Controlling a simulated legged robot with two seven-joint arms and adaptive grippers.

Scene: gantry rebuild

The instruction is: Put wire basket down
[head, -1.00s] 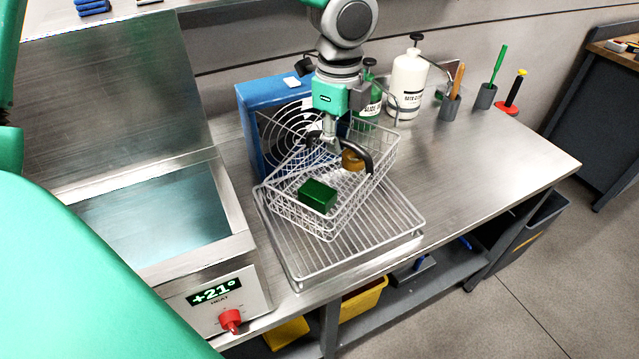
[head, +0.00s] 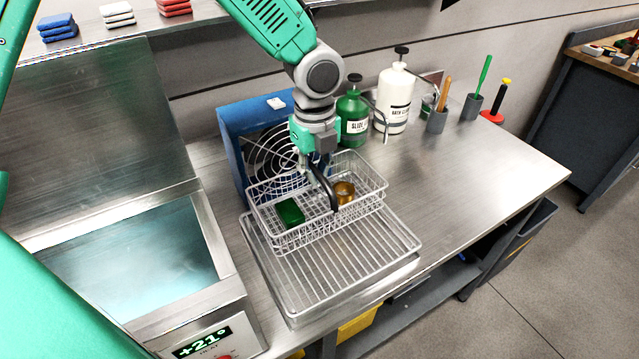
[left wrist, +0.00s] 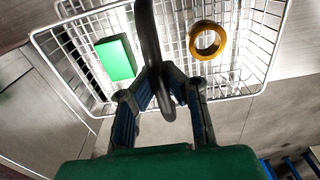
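The wire basket (head: 318,228) is roughly level over the back of the wire drying rack (head: 365,262). I cannot tell whether it touches the rack. Inside lie a green block (head: 290,212) on the left and a brass ring (head: 344,191) on the right. My left gripper (head: 308,172) is above the basket, shut on its dark arched handle (head: 326,187). In the left wrist view, the fingers (left wrist: 158,98) close around the handle, with the block (left wrist: 116,58) and ring (left wrist: 207,40) on either side. My right gripper is not in view.
A blue fan (head: 250,135) stands close behind the basket. A heated bath (head: 130,270) showing +21° is left of the rack. A green bottle (head: 352,122) and a white bottle (head: 394,98) stand behind. The bench (head: 480,165) on the right is clear.

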